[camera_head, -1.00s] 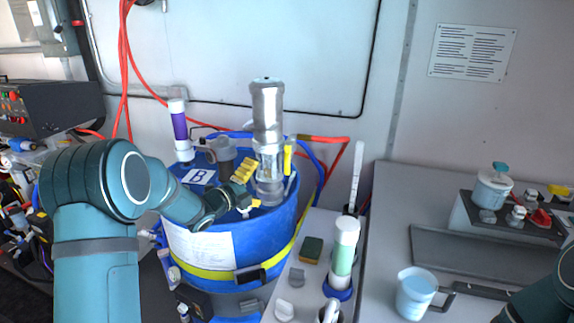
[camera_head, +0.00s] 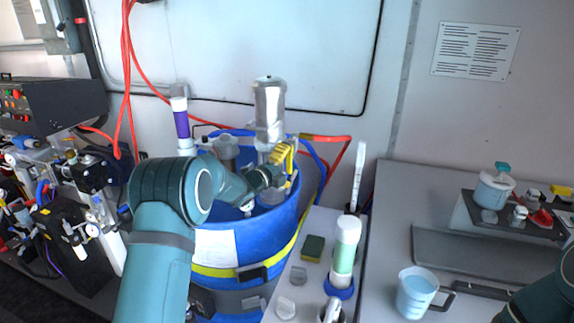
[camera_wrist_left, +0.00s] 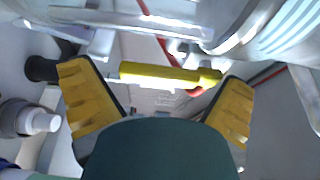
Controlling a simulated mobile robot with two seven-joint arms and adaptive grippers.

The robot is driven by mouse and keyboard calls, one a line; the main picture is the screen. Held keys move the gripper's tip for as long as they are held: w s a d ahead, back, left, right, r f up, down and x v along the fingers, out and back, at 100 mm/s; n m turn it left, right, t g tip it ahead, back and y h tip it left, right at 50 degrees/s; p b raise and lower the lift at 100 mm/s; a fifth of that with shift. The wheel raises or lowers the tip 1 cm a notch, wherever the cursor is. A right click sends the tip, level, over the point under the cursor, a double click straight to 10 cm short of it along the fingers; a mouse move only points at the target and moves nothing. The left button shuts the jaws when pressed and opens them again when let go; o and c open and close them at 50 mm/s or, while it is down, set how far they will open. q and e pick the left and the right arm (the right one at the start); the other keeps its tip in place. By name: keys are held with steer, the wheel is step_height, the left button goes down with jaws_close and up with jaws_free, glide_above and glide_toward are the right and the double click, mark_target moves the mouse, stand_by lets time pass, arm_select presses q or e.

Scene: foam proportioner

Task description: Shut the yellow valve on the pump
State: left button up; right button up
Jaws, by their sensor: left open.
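The pump (camera_head: 269,108) is a silver cylinder standing upright on the blue drum (camera_head: 262,240). In the left wrist view, the yellow valve handle (camera_wrist_left: 160,73) lies crosswise beside the silver pump body, beyond and between my finger pads. In the head view the handle is largely hidden behind my fingers. My left gripper (camera_head: 283,156) is at the pump's right side, its yellow fingers spread; it also shows in the left wrist view (camera_wrist_left: 157,80). The fingers are open, with a gap visible between each pad and the handle. My right gripper is out of view.
A purple-banded tube (camera_head: 180,122) stands at the drum's back left. Red and blue hoses (camera_head: 325,140) run close behind the pump on the right. A white-capped green bottle (camera_head: 345,250) and a sponge (camera_head: 313,247) are on the ledge at right.

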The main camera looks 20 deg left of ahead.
arm_select(q)
steer(key=shift+s+a+r, duration=0.1)
steer(key=shift+s+r, duration=0.05)
steer(key=shift+s, duration=0.1)
steer(key=c, duration=1.4)
steer(key=shift+o, duration=0.2)
